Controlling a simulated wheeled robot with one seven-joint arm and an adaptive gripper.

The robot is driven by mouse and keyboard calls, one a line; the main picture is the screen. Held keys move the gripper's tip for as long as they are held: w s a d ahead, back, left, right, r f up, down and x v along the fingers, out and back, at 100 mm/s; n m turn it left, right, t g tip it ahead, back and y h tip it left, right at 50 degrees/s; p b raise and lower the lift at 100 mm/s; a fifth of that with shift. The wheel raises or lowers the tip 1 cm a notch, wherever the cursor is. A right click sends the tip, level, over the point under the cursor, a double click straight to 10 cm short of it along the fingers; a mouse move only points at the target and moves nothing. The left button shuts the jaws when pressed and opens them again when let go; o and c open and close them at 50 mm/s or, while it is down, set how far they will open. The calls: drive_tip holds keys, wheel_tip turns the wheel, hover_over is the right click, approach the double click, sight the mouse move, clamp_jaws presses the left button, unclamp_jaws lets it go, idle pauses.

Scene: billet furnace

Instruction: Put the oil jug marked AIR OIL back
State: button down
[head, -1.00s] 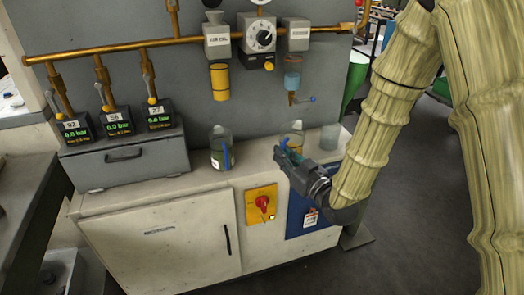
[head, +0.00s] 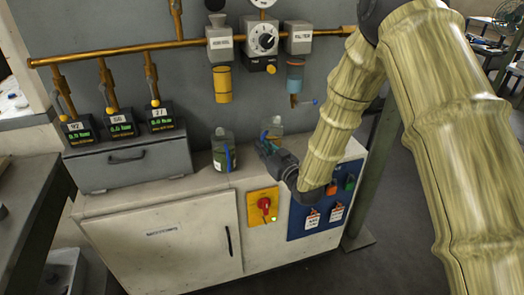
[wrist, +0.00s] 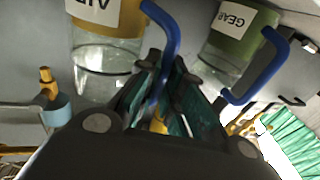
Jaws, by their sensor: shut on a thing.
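The AIR jug (wrist: 105,45), clear with a yellow band and a white label, shows at the upper left of the wrist view, its label partly cut off. My gripper (wrist: 165,85) is shut on its blue handle (wrist: 165,35). In the head view the AIR jug (head: 272,129) is partly hidden behind my gripper (head: 268,147), at the rear of the bench top. I cannot tell whether its base touches the bench. The similar jug marked GEAR (wrist: 232,40), with a green band and blue handle, stands left of it in the head view (head: 219,158).
The pale bench (head: 190,183) has narrow free room in front of the jugs. Above hang a yellow bowl (head: 223,84) and a blue bowl (head: 295,78) under a brass pipe (head: 110,53). A grey gauge box (head: 128,160) stands at left.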

drive_tip(key=shift+f, duration=0.75)
drive_tip(key=shift+f, duration=0.15)
drive_tip(key=c, duration=1.5)
unclamp_jaws()
drive_tip(key=shift+c, duration=0.2)
